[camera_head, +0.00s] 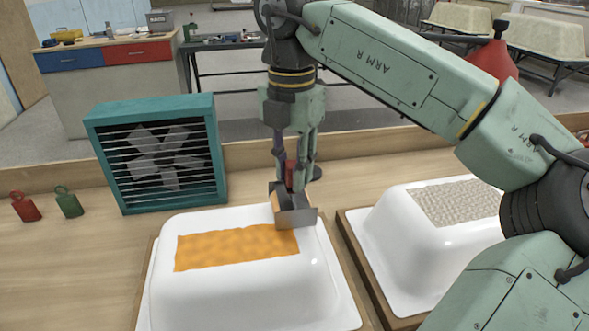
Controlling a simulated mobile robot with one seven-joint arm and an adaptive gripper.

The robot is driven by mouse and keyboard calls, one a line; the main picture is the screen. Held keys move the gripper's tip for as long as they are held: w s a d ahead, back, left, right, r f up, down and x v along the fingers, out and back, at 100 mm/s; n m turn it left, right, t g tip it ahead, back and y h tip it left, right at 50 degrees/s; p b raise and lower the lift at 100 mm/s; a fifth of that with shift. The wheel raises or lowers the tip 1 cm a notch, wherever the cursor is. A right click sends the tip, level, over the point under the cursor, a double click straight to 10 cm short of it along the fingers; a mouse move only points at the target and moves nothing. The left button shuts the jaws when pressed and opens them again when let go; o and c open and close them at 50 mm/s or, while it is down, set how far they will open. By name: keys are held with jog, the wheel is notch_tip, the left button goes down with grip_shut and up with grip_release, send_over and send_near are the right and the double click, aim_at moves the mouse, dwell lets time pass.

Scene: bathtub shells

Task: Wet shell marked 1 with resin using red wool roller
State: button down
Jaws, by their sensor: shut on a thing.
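My gripper (296,168) points down and is shut on a red-handled tool (291,214). The tool's lower end is a grey metal piece with a tan side, at the back right edge of the patch on the left shell; I cannot make out a wool sleeve. The left white shell (245,290) lies bottom up with a glossy orange patch (230,247) on top. The right white shell (410,235) carries a dry-looking grey-white fibre patch (455,202) and is partly hidden by my arm. No number mark is readable on either shell.
A teal box fan (158,150) stands behind the left shell. A red funnel-shaped container (492,60) is behind my arm.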

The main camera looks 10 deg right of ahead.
jog(key=shift+w+f, duration=0.1)
jog(key=shift+w, duration=0.85)
jog(key=shift+a, duration=5.95)
jog(key=shift+s+a+p, duration=0.1)
jog(key=shift+a+p, duration=0.75)
jog(key=shift+a, duration=3.5)
notch_tip(320, 180, up, 6)
jog(key=p, duration=0.2)
